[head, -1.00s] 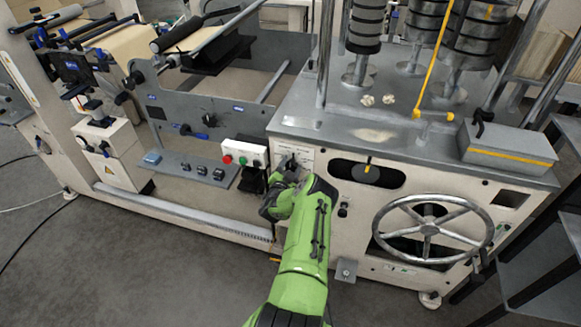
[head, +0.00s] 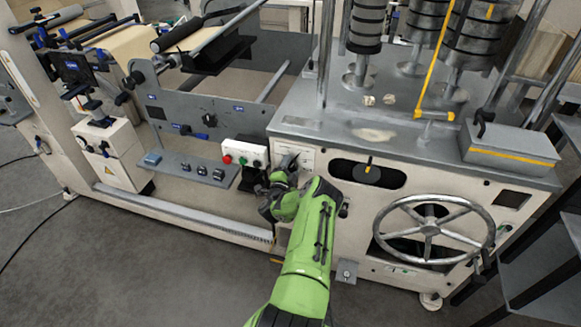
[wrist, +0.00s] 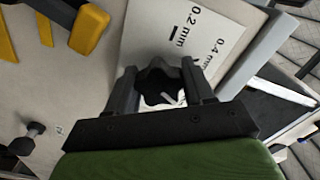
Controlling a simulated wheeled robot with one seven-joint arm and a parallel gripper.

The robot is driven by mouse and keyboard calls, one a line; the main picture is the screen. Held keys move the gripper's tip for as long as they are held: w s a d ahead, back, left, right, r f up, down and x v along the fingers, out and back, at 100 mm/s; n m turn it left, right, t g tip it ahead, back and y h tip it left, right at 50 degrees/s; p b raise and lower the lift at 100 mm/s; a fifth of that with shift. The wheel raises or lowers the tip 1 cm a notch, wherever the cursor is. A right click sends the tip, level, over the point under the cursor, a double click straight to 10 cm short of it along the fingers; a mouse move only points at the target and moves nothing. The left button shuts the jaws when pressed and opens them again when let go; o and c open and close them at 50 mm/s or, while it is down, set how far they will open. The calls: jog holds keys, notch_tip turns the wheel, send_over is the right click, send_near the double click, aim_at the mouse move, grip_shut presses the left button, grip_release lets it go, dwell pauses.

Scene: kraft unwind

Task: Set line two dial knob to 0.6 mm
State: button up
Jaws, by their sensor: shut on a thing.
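The dial knob (wrist: 160,84) is a dark lobed knob on a white scale plate (wrist: 190,35), seen in the wrist view. The plate shows the marks 0.2 mm and 0.4 mm; the rest of its scale is hidden or out of view. A pale pointer line shows on the knob, but I cannot tell which mark it meets. My gripper (wrist: 162,88) is shut on the knob, with one finger on each side. In the head view my gripper (head: 285,170) is at the machine's front panel, and my arm hides most of the knob.
A button box (head: 244,152) with red, green and white buttons is left of my gripper. A large handwheel (head: 432,229) and a dark slot with a lever (head: 367,168) are to the right. A yellow part (wrist: 88,30) is at the wrist view's upper left.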

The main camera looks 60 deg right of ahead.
jog(key=shift+r, duration=0.1)
jog(key=o, duration=1)
jog(key=shift+a, duration=0.1)
jog(key=s+a+p, duration=0.2)
jog(key=a+p, duration=0.3)
jog(key=a, duration=1)
jog(key=shift+s+a, duration=0.15)
jog(key=shift+s, duration=0.15)
